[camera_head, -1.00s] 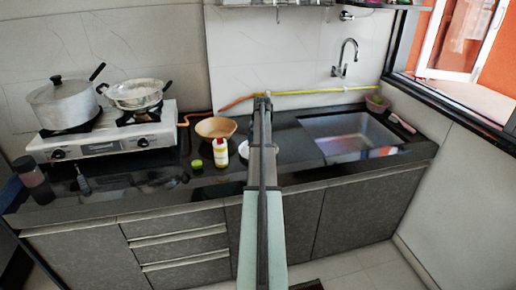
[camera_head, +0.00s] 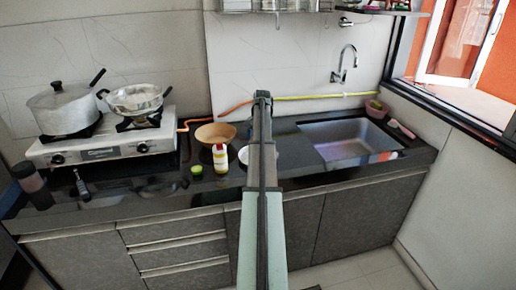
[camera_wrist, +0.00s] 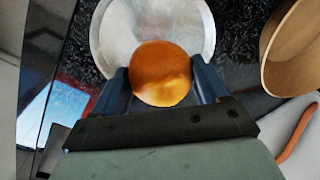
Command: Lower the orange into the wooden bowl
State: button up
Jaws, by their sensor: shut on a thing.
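The orange (camera_wrist: 161,82) is held between the two blue fingers of my gripper (camera_wrist: 160,72) in the wrist view. It appears over a round pale metal plate (camera_wrist: 112,30); whether it touches the plate cannot be told. The wooden bowl (camera_wrist: 292,55) is at the right edge of the wrist view, apart from the orange, and partly cut off. In the head view the bowl (camera_head: 215,133) stands on the dark counter left of my arm. The orange and the fingers are hidden behind my arm there.
A white-labelled bottle (camera_head: 220,160) stands in front of the bowl, with a green lime (camera_head: 197,170) to its left. The plate's edge (camera_head: 243,155) shows beside my arm. A gas stove (camera_head: 100,145) with pots is at left, a sink (camera_head: 350,143) at right. An orange-yellow hose runs behind the bowl.

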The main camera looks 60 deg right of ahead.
notch_tip(320, 180, up, 4)
jog(key=shift+w+r, duration=0.15)
jog(key=shift+r, duration=0.1)
jog(key=w+r, duration=0.6)
jog(key=w, duration=0.7)
jog(key=w+f, duration=0.3)
jog(key=w, duration=0.8)
jog(key=shift+w+d, duration=0.15)
jog(key=shift+d, duration=0.05)
jog(key=shift+f, duration=0.15)
jog(key=shift+f, duration=2.85)
jog(key=shift+f, duration=1.7)
